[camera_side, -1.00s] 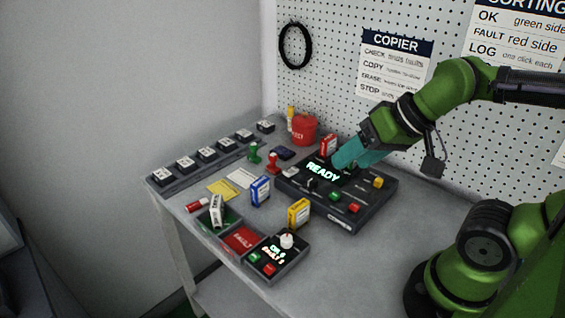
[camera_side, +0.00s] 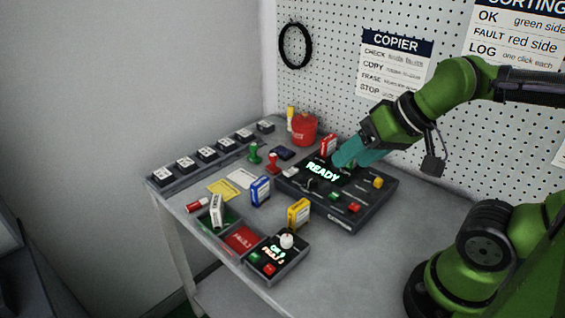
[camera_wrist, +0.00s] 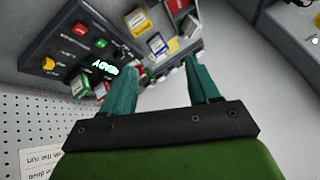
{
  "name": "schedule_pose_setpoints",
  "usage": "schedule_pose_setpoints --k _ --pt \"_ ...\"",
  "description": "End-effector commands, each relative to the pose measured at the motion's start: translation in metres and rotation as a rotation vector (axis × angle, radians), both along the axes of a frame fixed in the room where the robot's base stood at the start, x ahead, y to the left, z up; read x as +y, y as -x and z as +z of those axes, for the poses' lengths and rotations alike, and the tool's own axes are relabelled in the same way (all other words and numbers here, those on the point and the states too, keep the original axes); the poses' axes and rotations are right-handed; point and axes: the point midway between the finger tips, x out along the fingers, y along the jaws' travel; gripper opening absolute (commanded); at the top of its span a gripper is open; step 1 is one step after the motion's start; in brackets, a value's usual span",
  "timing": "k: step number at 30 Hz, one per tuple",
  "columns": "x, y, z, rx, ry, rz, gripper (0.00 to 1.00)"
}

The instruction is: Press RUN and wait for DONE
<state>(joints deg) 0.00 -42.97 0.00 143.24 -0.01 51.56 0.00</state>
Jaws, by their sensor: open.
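A dark copier box (camera_side: 352,217) lies on the table, its display (camera_side: 323,172) glowing READY. Its top has a green button (camera_side: 334,196), a red button (camera_side: 354,208) and a yellow button (camera_side: 378,182). The button labels are too small to read, so I cannot tell which is RUN. My gripper (camera_side: 342,160) is over the back of the box, beside the display, with teal fingers apart. In the wrist view my gripper (camera_wrist: 160,72) is open and empty. The box (camera_wrist: 45,45) is at upper left there, with the glowing display (camera_wrist: 105,68) near the left finger.
Blue (camera_side: 260,191), yellow (camera_side: 298,213) and red (camera_side: 329,145) small packs stand around the box. A red bucket (camera_side: 303,131) and stamps are behind. A row of black blocks lines the left edge. A small OK/FAULT counter (camera_side: 292,266) sits in front. The right front tabletop is clear.

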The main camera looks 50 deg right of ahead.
Motion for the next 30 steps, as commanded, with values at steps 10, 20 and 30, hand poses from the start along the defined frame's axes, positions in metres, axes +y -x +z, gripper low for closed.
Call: schedule_pose_setpoints --k 10,20,30 --pt "0.0 0.0 0.0 0.0 0.0 0.0 0.6" --pt "0.0 0.0 0.0 0.0 0.0 0.0 0.27" --pt "0.0 0.0 0.0 0.0 0.0 0.0 0.0"
